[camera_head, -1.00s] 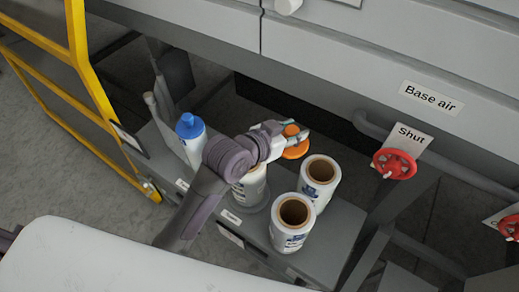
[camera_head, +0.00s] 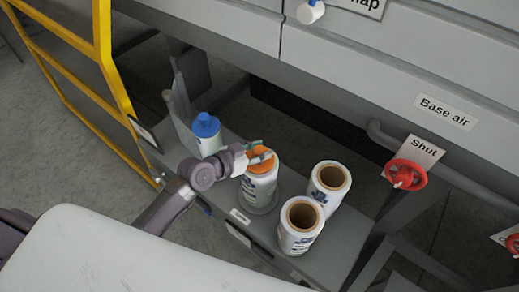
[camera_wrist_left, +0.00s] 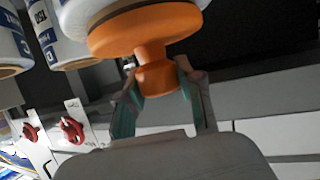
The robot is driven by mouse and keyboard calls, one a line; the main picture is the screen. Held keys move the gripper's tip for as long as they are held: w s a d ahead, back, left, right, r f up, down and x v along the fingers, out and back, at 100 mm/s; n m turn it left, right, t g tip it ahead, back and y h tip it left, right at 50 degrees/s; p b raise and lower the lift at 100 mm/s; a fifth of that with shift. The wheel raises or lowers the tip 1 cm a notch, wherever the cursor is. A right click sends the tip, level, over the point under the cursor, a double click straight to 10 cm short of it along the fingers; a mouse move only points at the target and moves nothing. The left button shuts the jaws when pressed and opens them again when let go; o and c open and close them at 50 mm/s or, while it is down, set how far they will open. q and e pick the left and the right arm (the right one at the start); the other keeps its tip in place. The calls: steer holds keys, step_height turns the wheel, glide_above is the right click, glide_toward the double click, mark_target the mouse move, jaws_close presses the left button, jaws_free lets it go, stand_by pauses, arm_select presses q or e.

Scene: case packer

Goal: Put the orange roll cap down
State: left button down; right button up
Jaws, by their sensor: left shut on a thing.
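The orange roll cap (camera_wrist_left: 150,32) shows large in the left wrist view, with its knob between the fingers of my left gripper (camera_wrist_left: 158,95). In the head view the orange cap (camera_head: 262,163) is at the top of a white labelled roll (camera_head: 259,188). My left gripper (camera_head: 258,157) is shut on the cap's knob there. In the wrist view the cap's wide face is against or very close to the white roll; I cannot tell if it is fully seated. My right gripper is not in view.
Two white rolls with open brown cores (camera_head: 331,177) (camera_head: 301,215) stand to the right on the grey shelf (camera_head: 228,215). A white bottle with a blue cap (camera_head: 206,126) stands to the left. A red valve handle (camera_head: 406,174) is by the "Shut" sign. A yellow frame (camera_head: 104,75) is at left.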

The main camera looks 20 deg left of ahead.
arm_select(q)
steer(key=shift+f, duration=0.15)
steer(key=shift+f, duration=0.1)
steer(key=c, duration=0.7)
jaws_free()
